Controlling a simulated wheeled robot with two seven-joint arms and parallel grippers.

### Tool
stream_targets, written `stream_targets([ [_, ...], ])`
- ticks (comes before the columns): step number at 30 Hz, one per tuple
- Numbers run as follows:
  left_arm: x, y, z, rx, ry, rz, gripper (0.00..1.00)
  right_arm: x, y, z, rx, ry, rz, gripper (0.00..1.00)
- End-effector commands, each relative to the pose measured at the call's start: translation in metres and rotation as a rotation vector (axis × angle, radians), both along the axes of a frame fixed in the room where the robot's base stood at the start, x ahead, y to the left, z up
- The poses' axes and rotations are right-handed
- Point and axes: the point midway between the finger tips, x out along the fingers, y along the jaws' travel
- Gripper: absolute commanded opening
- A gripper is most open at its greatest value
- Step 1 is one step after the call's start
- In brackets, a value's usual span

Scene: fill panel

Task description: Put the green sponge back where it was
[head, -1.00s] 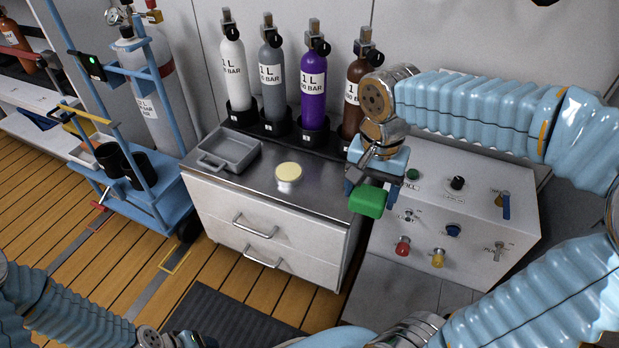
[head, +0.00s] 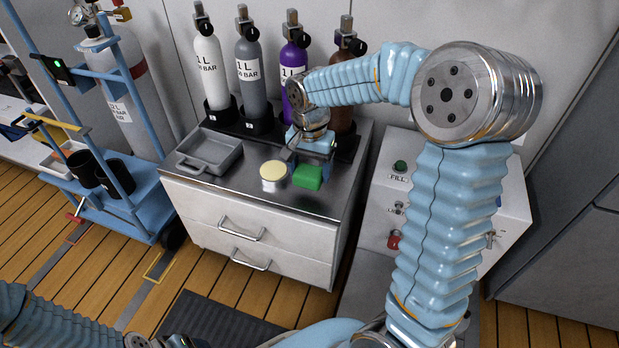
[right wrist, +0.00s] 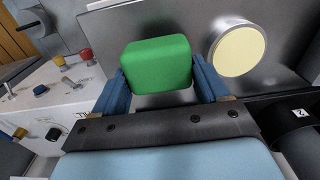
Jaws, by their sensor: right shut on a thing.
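The green sponge (head: 308,176) is a small block at the right part of the steel counter top (head: 230,196). My right gripper (head: 314,166) is shut on it; in the right wrist view the sponge (right wrist: 156,64) sits between the two blue fingers (right wrist: 160,84). I cannot tell whether the sponge touches the counter or is just above it. My left gripper (head: 178,342) is only partly in view at the bottom edge.
A grey tray (head: 209,153) stands at the counter's left. Several bottles, including a purple one (head: 294,75), stand in black holders along the back. The white fill panel (head: 515,205) is right of the counter, partly behind my right arm. A blue trolley (head: 125,205) stands left.

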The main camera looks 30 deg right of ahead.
Motion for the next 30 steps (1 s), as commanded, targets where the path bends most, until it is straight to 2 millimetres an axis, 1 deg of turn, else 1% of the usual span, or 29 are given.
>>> stream_targets([
  [1, 0.000, 0.000, -0.002, 0.000, 0.000, 0.000, 0.66, 0.004, 0.000, -0.008, 0.000, 0.004, 0.000, 0.46],
  [3, 0.000, 0.000, -0.005, -0.001, 0.001, 0.000, 0.66, 0.003, 0.000, -0.021, 0.000, 0.005, 0.000, 0.46],
  [6, 0.000, -0.001, -0.007, -0.001, 0.002, -0.001, 0.66, 0.003, 0.000, -0.034, 0.000, 0.004, 0.001, 0.46],
  [13, 0.000, -0.001, -0.007, -0.002, 0.001, -0.002, 0.66, 0.003, 0.000, -0.034, 0.000, 0.000, 0.001, 0.46],
  [17, 0.000, -0.001, -0.009, -0.002, 0.001, -0.002, 0.66, 0.003, 0.000, -0.038, -0.001, 0.001, 0.001, 0.46],
  [18, 0.000, -0.001, -0.008, -0.002, 0.002, -0.002, 0.66, 0.003, 0.000, -0.037, -0.001, 0.001, 0.001, 0.79],
  [22, 0.000, -0.001, -0.008, -0.002, 0.002, -0.002, 0.66, 0.003, 0.000, -0.037, -0.001, 0.001, 0.001, 0.99],
  [30, 0.000, -0.001, -0.008, -0.002, 0.002, -0.002, 0.66, 0.003, 0.000, -0.036, -0.001, 0.001, 0.001, 1.00],
])
